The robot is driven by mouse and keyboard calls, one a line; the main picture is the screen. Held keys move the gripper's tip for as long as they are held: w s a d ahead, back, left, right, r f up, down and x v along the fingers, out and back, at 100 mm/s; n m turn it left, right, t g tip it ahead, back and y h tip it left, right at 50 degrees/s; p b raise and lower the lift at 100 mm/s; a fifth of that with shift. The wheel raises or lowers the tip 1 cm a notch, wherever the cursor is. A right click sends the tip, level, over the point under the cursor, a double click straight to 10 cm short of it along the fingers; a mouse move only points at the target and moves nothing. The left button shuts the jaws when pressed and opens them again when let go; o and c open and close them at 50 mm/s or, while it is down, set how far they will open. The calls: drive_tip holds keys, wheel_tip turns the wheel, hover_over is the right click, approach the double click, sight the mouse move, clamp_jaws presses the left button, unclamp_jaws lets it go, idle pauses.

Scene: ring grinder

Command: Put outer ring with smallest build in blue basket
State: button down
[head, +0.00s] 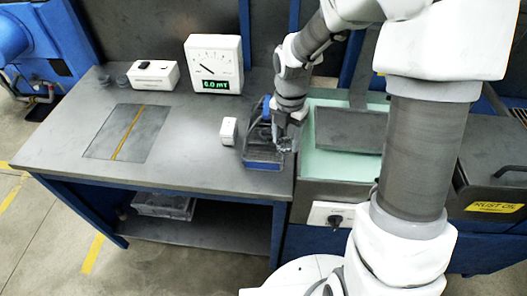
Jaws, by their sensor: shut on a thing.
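The blue basket (263,165) stands near the right end of the grey workbench. It looks dark inside with a blue front edge. My gripper (279,146) points down over the basket's right side, at or just above its rim. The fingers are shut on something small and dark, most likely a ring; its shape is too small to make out. The arm and gripper hide part of the basket's inside, so I cannot tell what lies in it.
A small white box (228,131) stands just left of the basket. A dark plate with a yellow line (127,132) lies at left. A green-edged machine (325,165) adjoins on the right.

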hover_over(264, 158)
wheel_tip(264, 158, down, 4)
drive_tip(key=shift+r, duration=0.1)
drive_tip(key=shift+f, duration=1.95)
drive_tip(key=shift+f+b, duration=0.2)
drive_tip(key=shift+b, duration=0.1)
drive_tip(key=shift+c, duration=1)
unclamp_jaws()
drive_tip(key=shift+r, duration=0.1)
